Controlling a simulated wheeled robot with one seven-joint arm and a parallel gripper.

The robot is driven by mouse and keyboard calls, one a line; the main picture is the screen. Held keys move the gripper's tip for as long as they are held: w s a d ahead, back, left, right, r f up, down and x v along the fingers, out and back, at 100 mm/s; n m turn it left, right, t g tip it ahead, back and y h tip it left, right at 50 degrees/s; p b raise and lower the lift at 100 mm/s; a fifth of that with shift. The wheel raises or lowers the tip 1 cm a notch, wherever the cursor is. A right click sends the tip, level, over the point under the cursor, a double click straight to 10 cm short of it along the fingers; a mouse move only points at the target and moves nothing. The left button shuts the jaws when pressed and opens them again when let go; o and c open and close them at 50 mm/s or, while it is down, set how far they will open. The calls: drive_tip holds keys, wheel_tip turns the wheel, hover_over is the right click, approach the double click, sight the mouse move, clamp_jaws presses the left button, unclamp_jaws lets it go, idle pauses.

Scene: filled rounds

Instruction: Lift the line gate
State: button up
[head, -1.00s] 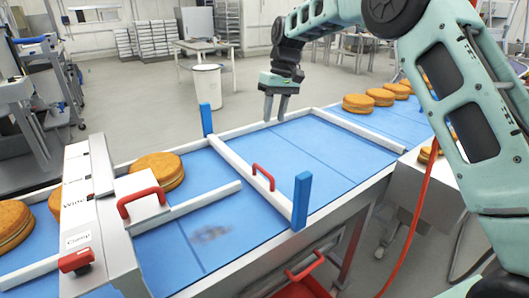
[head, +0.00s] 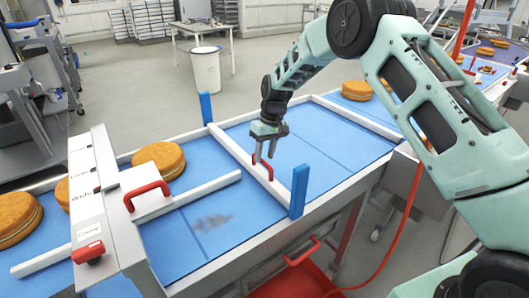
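The line gate (head: 237,153) is a white bar lying across the blue belt between two upright blue posts (head: 206,108) (head: 299,191). A red handle (head: 265,170) stands on the middle of the bar. My gripper (head: 265,159) points down at the handle, with its two fingers apart and nothing seen held between them. The fingertips are at or just above the handle's top. I cannot tell whether they touch it or straddle it.
A round filled cake (head: 158,160) sits on the belt left of the gate, near a white guide rail (head: 200,191) and a red-handled clamp block (head: 147,190). A dark smear (head: 212,222) marks the belt. Another cake (head: 357,91) is at the right. A red hose hangs in front.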

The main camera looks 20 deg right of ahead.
drive_tip(key=shift+a+f, duration=0.15)
drive_tip(key=shift+f, duration=0.55)
clamp_jaws()
wheel_tip(320, 180, up, 11)
drive_tip(key=p, duration=0.3)
drive_tip(key=shift+r, duration=0.1)
unclamp_jaws()
